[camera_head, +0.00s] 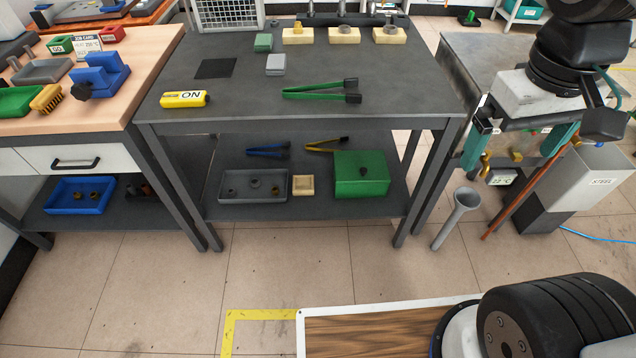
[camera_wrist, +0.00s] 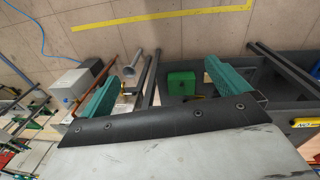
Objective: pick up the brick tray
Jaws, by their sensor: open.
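Three cream brick-like blocks (camera_head: 299,37) stand in a row along the back of the dark table, each with a small item on top. A small square cream tray (camera_head: 303,185) lies on the lower shelf between a grey tray and a green box. I cannot tell for sure which of these is the brick tray. My gripper (camera_head: 512,158) hangs at the right, beyond the dark table's right side. Its teal fingers are spread apart and empty; they also show in the wrist view (camera_wrist: 163,72). The gripper is well away from the cream blocks and the cream tray.
The lower shelf holds a grey tray (camera_head: 232,193) and a green box (camera_head: 361,174). A grey funnel-topped post (camera_head: 455,216) and a STEEL bin (camera_head: 601,170) stand right.

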